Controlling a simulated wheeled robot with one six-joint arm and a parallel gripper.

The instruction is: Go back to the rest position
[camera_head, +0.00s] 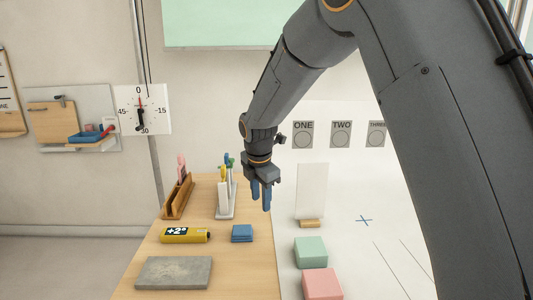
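My gripper (261,198) hangs from my dark grey arm, with its two blue fingers pointing down. A narrow gap shows between the fingers, and I see nothing held in it. It appears above the right part of the wooden table (205,262), to the right of the white holder with pens and beyond the blue block. My arm comes in from the upper right and hides part of the wall and the white surface.
On the table are a brown rack (178,199), a white pen holder (226,202), a yellow "+2" block (185,235), a blue block (242,233) and a grey slab (174,272). Green (311,252) and pink (321,284) blocks sit on the white surface to the right.

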